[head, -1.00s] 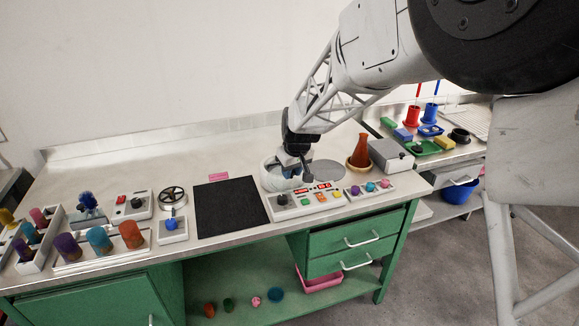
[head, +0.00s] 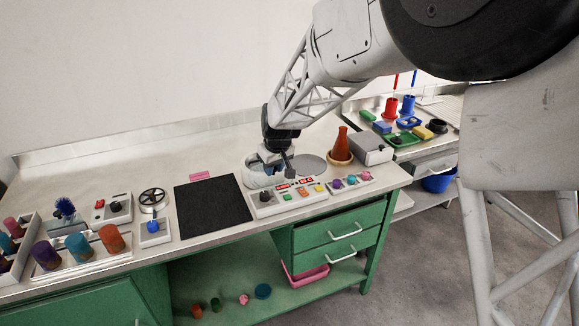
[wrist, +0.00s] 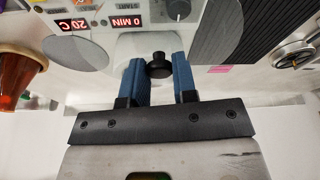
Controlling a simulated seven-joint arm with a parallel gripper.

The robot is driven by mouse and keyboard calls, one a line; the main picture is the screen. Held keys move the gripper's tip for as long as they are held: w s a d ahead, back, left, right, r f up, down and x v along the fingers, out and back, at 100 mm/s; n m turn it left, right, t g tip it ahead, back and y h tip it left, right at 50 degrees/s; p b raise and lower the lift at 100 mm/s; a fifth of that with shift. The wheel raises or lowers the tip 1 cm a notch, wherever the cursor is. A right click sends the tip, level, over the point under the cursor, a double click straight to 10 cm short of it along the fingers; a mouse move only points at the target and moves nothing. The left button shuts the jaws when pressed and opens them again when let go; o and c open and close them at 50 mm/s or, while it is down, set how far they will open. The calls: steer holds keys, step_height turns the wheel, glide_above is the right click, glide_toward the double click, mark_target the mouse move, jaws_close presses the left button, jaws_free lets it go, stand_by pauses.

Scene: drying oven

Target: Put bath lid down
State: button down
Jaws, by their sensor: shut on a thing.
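The white round bath (head: 252,178) stands on the bench behind its control panel (head: 288,197), and my gripper (head: 272,160) is directly over it in the head view. In the wrist view, the blue fingers of my gripper (wrist: 160,80) are on either side of a black lid knob (wrist: 158,66) and shut on it. A pale surface, part of the lid or the bath, lies beyond the knob. I cannot tell whether the lid touches the bath rim. A flat grey disc (head: 310,165) lies right of the bath; it also shows in the wrist view (wrist: 75,52).
An orange flask (head: 341,146) and a grey box (head: 372,151) stand to the right. A black mat (head: 212,203) lies to the left. A small panel with coloured knobs (head: 352,181) is at the front edge. The bench behind the mat is mostly clear.

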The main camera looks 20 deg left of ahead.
steer(key=w+d+f, duration=0.1)
steer(key=w+d, duration=0.1)
steer(key=w, duration=2.3)
steer(key=shift+w+d, duration=0.25)
steer(key=shift+w, duration=0.1)
steer(key=shift+f, duration=0.1)
steer(key=shift+f, duration=3.05)
steer(key=shift+f, duration=1.85)
steer(key=shift+f, duration=0.2)
steer(key=c, duration=0.9)
jaws_free()
